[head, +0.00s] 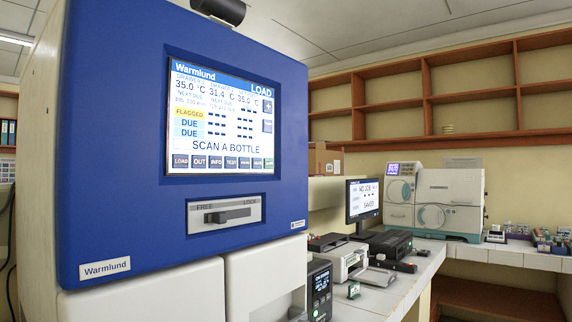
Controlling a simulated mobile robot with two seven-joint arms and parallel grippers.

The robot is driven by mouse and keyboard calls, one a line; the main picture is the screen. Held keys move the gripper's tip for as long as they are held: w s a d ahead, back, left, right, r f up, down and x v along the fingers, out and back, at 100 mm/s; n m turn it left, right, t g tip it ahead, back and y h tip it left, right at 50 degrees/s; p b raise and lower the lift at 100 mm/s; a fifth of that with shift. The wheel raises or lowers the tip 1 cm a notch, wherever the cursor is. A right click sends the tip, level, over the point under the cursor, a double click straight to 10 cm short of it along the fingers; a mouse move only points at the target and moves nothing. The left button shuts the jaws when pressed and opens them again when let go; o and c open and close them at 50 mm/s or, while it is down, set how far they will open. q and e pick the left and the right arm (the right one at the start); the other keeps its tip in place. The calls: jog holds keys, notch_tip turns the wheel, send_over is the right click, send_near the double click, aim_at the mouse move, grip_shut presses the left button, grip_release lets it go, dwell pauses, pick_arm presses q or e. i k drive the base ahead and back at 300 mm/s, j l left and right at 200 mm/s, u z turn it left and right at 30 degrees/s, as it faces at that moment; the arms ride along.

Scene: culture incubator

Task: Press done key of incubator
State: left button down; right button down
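The incubator (75,150) fills the left of the head view, with a blue upper front and pale lower doors. Its touchscreen (222,105) is lit, headed "LOAD", and reads "SCAN A BOTTLE". Drawer temperatures and yellow and blue status labels show above that line. A row of small keys runs along the screen's bottom edge, starting with LOAD, OUT, INFO and TEST. The green key at the right end of the row (269,163) looks like the done key, but its label is too small to read surely. Neither of my grippers is in view.
A FREE/LOCK latch (227,215) sits below the screen. A dark cylinder (219,10) juts out above it. To the right, a bench holds a small dark device (320,290), a monitor (362,200) and a white analyser (435,200). Mostly empty shelves (470,115) line the wall.

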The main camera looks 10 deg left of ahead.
aim_at(268, 162)
jog(key=i+l, duration=0.45)
jog(key=l, duration=0.15)
jog(key=i+l, duration=0.45)
jog(key=l, duration=0.15)
jog(key=u, duration=1.25)
